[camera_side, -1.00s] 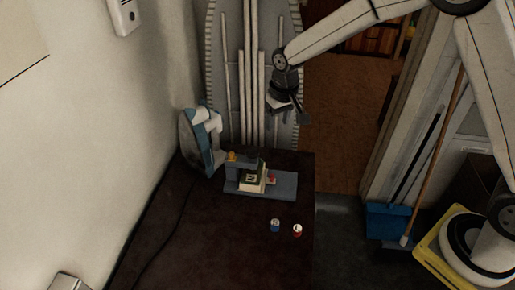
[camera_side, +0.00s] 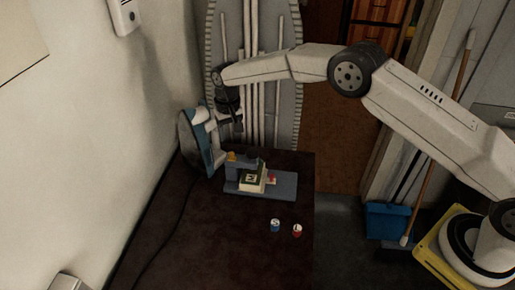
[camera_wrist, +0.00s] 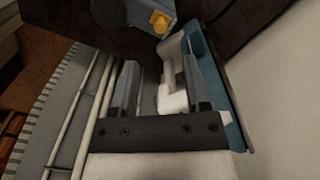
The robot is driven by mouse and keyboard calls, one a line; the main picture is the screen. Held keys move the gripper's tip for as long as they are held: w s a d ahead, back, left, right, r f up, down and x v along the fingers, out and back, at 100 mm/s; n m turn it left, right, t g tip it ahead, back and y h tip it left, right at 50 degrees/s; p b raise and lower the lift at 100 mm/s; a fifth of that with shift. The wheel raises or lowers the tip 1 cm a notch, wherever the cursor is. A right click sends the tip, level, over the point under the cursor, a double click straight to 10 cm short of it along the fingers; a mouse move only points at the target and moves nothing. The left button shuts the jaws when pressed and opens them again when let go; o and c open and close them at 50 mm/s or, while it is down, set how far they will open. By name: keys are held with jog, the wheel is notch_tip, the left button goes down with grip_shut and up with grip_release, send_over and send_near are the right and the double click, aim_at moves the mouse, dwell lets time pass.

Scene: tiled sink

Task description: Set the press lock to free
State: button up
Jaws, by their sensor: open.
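The grey-blue press (camera_side: 285,186) stands on the dark table, with an upright on its left and an arm reaching right. A small yellow-orange knob (camera_side: 231,157) sits on top of the upright. It also shows at the top of the wrist view (camera_wrist: 160,22). I cannot tell which setting it is in. A pale block with a dark marked face (camera_side: 251,178) sits under the press arm, with a small red part (camera_side: 271,180) beside it. My gripper (camera_side: 237,128) is open and empty, above and behind the press. Its two fingers (camera_wrist: 157,62) are apart in the wrist view.
An ironing board (camera_side: 284,110) leans behind. Two small marked cylinders, blue (camera_side: 275,225) and red (camera_side: 297,231), stand in front.

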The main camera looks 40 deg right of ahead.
aim_at(232, 153)
jog(key=shift+f, duration=0.1)
jog(key=shift+f, duration=3.85)
grip_shut()
